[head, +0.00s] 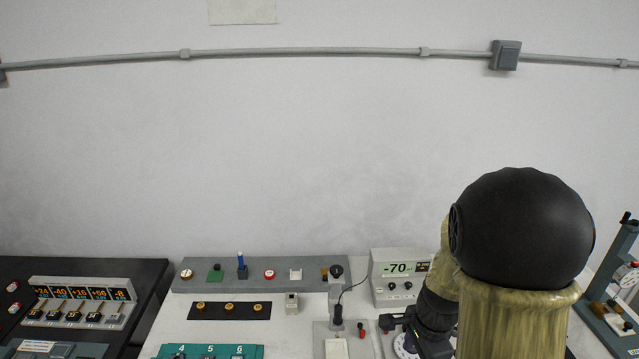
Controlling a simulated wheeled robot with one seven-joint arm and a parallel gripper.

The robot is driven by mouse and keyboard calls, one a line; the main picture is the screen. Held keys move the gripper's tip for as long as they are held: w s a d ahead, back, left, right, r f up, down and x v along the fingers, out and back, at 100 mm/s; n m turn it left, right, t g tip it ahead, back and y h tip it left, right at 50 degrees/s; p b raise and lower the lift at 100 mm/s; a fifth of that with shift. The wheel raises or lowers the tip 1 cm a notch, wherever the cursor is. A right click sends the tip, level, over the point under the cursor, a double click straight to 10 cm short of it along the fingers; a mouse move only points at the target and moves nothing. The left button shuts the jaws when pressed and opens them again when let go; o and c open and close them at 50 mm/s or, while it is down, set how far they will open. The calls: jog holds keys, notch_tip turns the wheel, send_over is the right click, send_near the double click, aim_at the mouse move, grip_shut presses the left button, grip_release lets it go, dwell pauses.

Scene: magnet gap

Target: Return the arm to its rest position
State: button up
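My arm (515,310) rises at the lower right, with a khaki sleeve and a large black rounded joint. Its black lower end reaches down and left behind the sleeve. My gripper (392,323) appears only as a small dark part low in the picture, near the white bench. Its fingers are too small and partly hidden, so I cannot tell whether they are open or hold anything.
A grey meter (400,268) reading -70 stands left of my arm. A grey rack (215,284) holds small parts. A panel of numbered sliders (78,312) sits on the black table at left. A grey stand (613,280) is at right.

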jog(key=s+a+r+n+t, duration=0.1)
jog(key=s+a+r+n, duration=0.3)
jog(key=n, duration=1.1)
jog(key=shift+s+a+r+n+t+h, duration=0.3)
jog(key=shift+s+r+t, duration=0.15)
jog(key=shift+s, duration=0.35)
jog(key=shift+d, duration=0.1)
jog(key=w+d+f+m+y+b, duration=0.1)
jog(key=w+d+f+m, duration=0.2)
jog(key=d+m, duration=0.3)
jog(key=w+d+f+m+g+y+b, duration=0.1)
jog(key=w+d+f+m+y+b, duration=0.1)
jog(key=w+d+f+m, duration=0.2)
jog(key=w+d+f+m+y+b, duration=0.1)
jog(key=w+d+f+m+b, duration=0.1)
jog(key=d+f+m, duration=0.4)
jog(key=w+d+m, duration=0.1)
jog(key=d+m, duration=0.3)
jog(key=m, duration=0.1)
jog(key=shift+w+d+f+m, duration=0.15)
jog(key=shift+w+d+m, duration=0.05)
jog(key=shift+m, duration=0.2)
jog(key=shift+f, duration=0.1)
